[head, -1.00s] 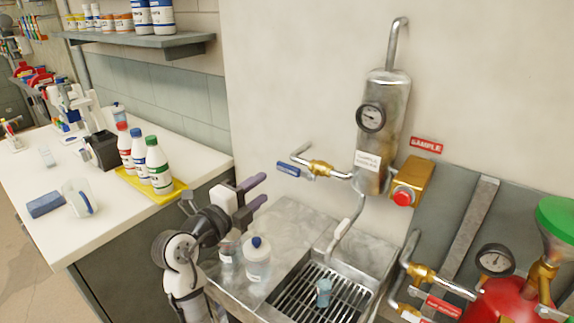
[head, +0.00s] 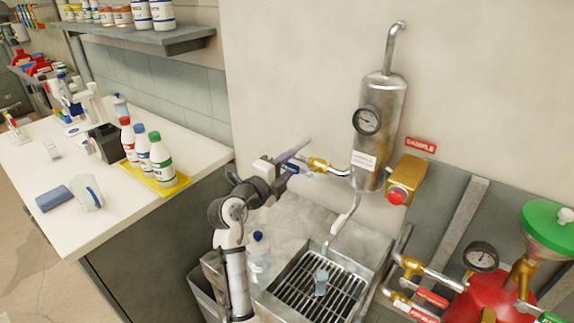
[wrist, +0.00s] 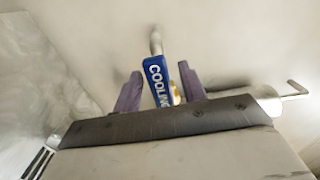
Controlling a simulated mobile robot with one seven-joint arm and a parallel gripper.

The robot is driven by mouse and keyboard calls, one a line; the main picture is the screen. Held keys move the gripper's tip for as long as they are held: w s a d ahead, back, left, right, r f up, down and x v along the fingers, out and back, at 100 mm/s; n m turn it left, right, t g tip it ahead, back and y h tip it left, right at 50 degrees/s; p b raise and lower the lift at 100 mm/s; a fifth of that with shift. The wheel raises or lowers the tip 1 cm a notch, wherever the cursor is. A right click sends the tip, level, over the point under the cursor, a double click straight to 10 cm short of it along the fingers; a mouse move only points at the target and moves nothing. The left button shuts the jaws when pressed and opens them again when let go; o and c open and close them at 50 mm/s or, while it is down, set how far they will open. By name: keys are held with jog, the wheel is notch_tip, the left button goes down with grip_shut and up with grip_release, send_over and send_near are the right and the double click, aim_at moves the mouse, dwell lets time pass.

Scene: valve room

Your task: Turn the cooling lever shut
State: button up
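The cooling lever is a blue handle (wrist: 157,84) with white "COOLING" lettering. In the wrist view it lies between the two purple fingers of my gripper (wrist: 158,88), with the fingers spread to either side. In the head view my gripper (head: 303,155) is at the left end of the brass valve (head: 318,164), and the blue handle (head: 292,169) shows only partly behind the fingers. The gripper is open around the handle; firm contact is not visible.
A steel cylinder with a gauge (head: 368,121) and a brass block with a red button (head: 404,180) stand to the right. The wall behind is plain.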

grip_shut()
